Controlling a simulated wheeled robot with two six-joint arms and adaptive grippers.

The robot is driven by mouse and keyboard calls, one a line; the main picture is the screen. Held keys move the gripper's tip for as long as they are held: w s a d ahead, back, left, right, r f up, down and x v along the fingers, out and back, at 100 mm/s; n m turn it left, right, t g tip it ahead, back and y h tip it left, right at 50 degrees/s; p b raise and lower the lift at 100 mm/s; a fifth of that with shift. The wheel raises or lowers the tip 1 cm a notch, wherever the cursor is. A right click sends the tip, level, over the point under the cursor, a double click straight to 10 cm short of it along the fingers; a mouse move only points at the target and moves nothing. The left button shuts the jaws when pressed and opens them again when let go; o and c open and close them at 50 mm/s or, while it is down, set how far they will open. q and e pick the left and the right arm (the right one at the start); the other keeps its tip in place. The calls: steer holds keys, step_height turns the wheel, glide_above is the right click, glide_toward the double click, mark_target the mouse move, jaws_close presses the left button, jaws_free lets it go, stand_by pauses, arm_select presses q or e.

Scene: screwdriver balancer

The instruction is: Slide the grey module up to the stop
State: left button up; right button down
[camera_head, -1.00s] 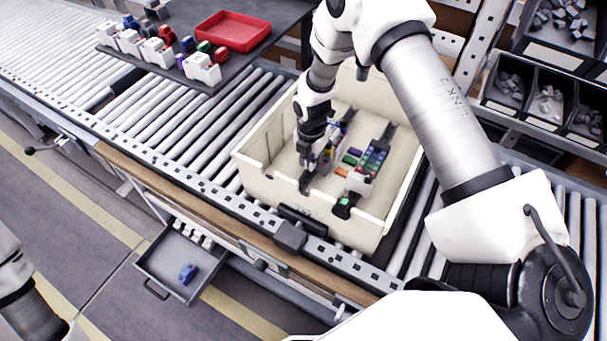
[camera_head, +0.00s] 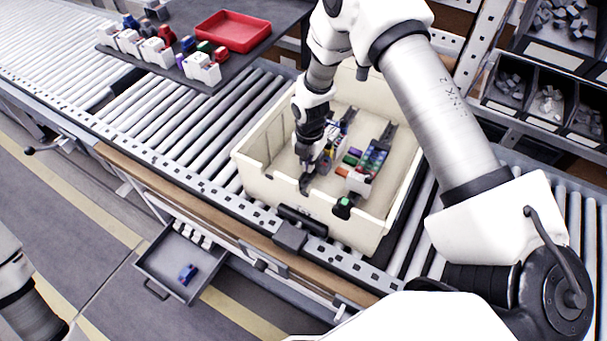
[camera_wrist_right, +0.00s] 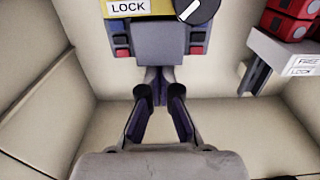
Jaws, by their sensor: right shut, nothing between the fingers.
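The grey module (camera_wrist_right: 163,45) shows in the right wrist view, a plain grey block with small blue and red parts at both sides. It lies against a yellow part with a LOCK label (camera_wrist_right: 128,8) and a black knob (camera_wrist_right: 196,8). My right gripper (camera_wrist_right: 160,82) is shut and empty, its fingertips at the lower edge of the grey module; whether they touch it I cannot tell. In the head view my right gripper (camera_head: 306,166) reaches down into the cream bin (camera_head: 262,186), over the left row of parts. The gripper hides much of that row. My left gripper is out of view.
Bin walls stand close around my gripper. A red tray (camera_head: 232,31) and an open drawer (camera_head: 182,262) are outside the bin.

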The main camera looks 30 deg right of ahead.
steer(key=shift+r+p, duration=0.65)
steer(key=shift+r, duration=0.35)
steer(key=shift+r, duration=0.1)
step_height(320, 180, up, 12)
steer(key=p, duration=0.8)
steer(key=shift+s+a, duration=0.25)
steer(key=shift+a, duration=0.1)
steer(key=shift+w, duration=0.1)
